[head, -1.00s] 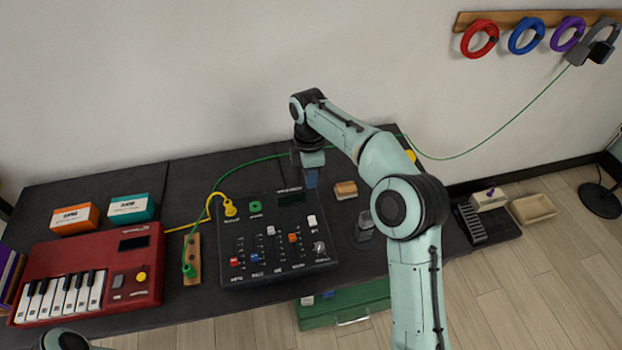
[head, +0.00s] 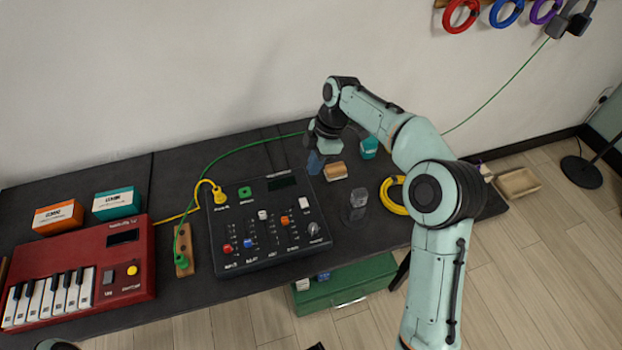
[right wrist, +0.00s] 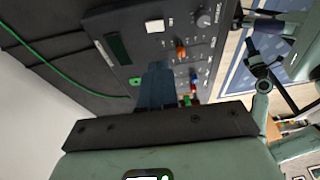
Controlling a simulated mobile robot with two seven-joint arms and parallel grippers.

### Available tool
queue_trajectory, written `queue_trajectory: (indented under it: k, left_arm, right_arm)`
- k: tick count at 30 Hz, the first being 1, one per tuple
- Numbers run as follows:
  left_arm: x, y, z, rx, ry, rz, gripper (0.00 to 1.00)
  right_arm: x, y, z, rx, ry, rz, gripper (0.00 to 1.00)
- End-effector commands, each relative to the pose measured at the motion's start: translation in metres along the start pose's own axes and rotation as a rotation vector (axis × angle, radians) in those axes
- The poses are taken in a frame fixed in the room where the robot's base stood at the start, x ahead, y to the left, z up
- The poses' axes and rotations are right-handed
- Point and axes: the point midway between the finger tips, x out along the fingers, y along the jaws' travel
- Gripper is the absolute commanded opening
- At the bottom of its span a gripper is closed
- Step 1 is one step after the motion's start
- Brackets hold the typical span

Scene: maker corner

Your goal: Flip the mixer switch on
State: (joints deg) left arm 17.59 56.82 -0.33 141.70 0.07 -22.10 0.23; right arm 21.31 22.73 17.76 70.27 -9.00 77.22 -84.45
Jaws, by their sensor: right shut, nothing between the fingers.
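The black mixer (head: 262,258) lies on the dark table, with sliders, a knob and a small dark screen. A white switch (head: 304,203) sits on its right side; it also shows in the right wrist view (right wrist: 154,26). I cannot tell which way the switch is tipped. My right gripper (head: 315,163) is shut and empty, by the mixer's far right corner. In the right wrist view its bluish fingers (right wrist: 157,85) are together and hide part of the mixer face. My left gripper is not in view.
A wooden block (head: 336,171), a clear jar (head: 358,198) and a yellow coil (head: 392,197) are right of the mixer. A red keyboard (head: 85,262) is at left. Yellow and green cables run by the mixer's left edge. A green case (head: 350,284) is below the table.

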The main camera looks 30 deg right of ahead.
Motion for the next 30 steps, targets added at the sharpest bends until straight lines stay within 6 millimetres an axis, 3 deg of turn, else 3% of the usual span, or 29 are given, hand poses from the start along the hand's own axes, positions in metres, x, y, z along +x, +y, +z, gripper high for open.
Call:
queue_trajectory:
  k: [15,21,30]
  left_arm:
    - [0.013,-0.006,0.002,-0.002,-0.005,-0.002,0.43]
    - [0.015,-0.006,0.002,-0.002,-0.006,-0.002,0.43]
    - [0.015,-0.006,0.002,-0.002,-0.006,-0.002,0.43]
  right_arm:
    - [0.104,-0.002,0.005,0.002,-0.001,-0.005,0.0]
    - [0.123,-0.004,0.01,0.0,0.0,-0.003,0.0]
    - [0.128,-0.003,0.012,0.0,0.0,0.0,0.0]
